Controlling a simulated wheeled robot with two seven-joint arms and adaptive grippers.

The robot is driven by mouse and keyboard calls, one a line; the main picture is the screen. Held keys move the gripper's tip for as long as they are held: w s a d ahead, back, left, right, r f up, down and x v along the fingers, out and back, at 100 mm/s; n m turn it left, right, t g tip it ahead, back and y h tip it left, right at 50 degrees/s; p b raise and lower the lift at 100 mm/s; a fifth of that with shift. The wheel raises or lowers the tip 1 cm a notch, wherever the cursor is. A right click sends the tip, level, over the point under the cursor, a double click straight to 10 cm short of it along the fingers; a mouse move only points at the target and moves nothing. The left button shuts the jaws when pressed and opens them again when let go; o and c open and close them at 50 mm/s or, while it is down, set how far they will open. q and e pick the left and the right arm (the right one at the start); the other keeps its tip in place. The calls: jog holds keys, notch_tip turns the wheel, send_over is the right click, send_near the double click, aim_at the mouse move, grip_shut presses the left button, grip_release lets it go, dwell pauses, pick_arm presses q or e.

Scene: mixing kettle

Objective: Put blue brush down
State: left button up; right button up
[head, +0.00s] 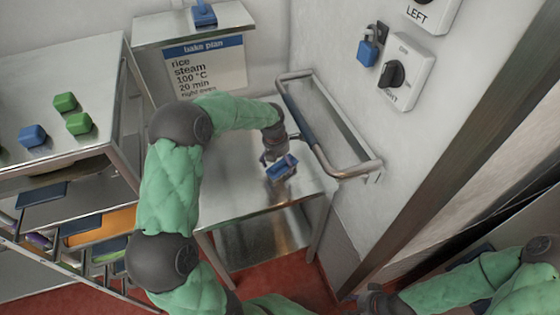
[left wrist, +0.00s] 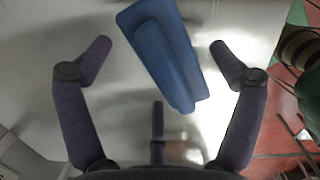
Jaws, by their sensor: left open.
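The blue brush (head: 283,168) is over the small steel table (head: 230,185), at or very near its top. In the left wrist view the brush (left wrist: 165,55) lies tilted, between and beyond my fingertips, with clear gaps on both sides. My left gripper (head: 277,157) is open above the brush and partly covers it in the head view. Its spread fingers also show in the left wrist view (left wrist: 160,52). My right gripper (head: 375,300) is low at the bottom edge of the head view, dark and partly cut off, away from the brush.
A steel rail (head: 325,150) runs along the wall right of the table. A bake plan sign (head: 205,65) hangs behind, below a steel ledge holding a blue object (head: 204,14). A left counter (head: 60,80) carries green and blue blocks. The table's left part is clear.

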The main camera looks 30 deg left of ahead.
pick_arm(q)
jog(key=r, duration=0.4)
jog(key=s+r+p, duration=0.1)
jog(key=r, duration=0.2)
jog(key=shift+a, duration=0.15)
jog(key=shift+f, duration=0.1)
